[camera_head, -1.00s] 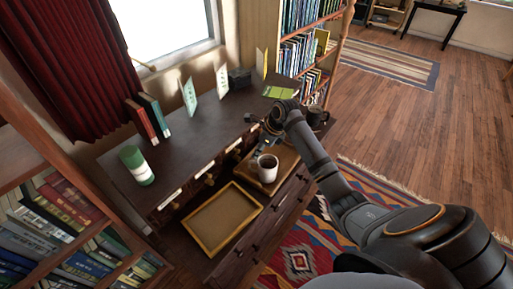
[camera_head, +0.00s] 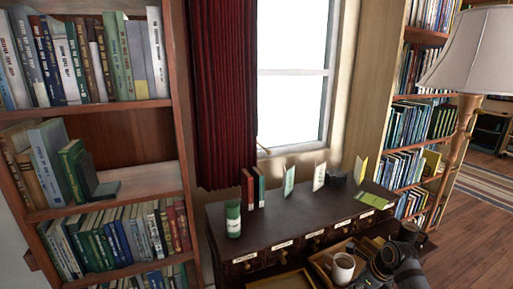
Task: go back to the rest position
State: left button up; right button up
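My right arm shows at the bottom right, with its dark gripper (camera_head: 371,272) low over the front of the desk (camera_head: 272,225), just right of a white mug (camera_head: 342,268). I cannot tell whether its fingers are open or shut, or whether they touch the mug; they are small, dark and partly cut off. The mug stands upright on a wooden tray (camera_head: 322,262). My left gripper is not in view.
On the desk stand a green-and-white can (camera_head: 233,219), red and dark green books (camera_head: 254,188), upright cards (camera_head: 289,181) and a dark box (camera_head: 336,179). A bookcase (camera_head: 173,110) stands left. A lamp (camera_head: 479,55) stands right. Open floor (camera_head: 470,240) lies at right.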

jog(key=s+d+f+n+h, duration=0.1)
jog(key=s+f+n, duration=0.35)
jog(key=f, duration=0.65)
jog(key=s+d+f+n+g+h, duration=0.1)
jog(key=s+f+n, duration=0.4)
jog(key=f, duration=0.5)
jog(key=s+d+f+n+h, duration=0.1)
jog(key=s+f+n, duration=0.2)
jog(key=s+f, duration=0.6)
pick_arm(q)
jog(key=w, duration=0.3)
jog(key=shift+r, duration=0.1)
pick_arm(e)
jog(key=s+a+f+n, duration=0.1)
jog(key=s+f+n, duration=0.4)
jog(key=s, duration=0.4)
jog(key=s+a+f+n, duration=0.2)
jog(key=s+f+n, duration=0.3)
jog(key=s, duration=0.4)
jog(key=s+a+f+n+g, duration=0.1)
jog(key=s+a+f+n, duration=0.1)
jog(key=s+f+n, duration=0.3)
jog(key=s, duration=0.4)
jog(key=shift+s+a+h, duration=0.25)
jog(key=shift+s+h, duration=0.05)
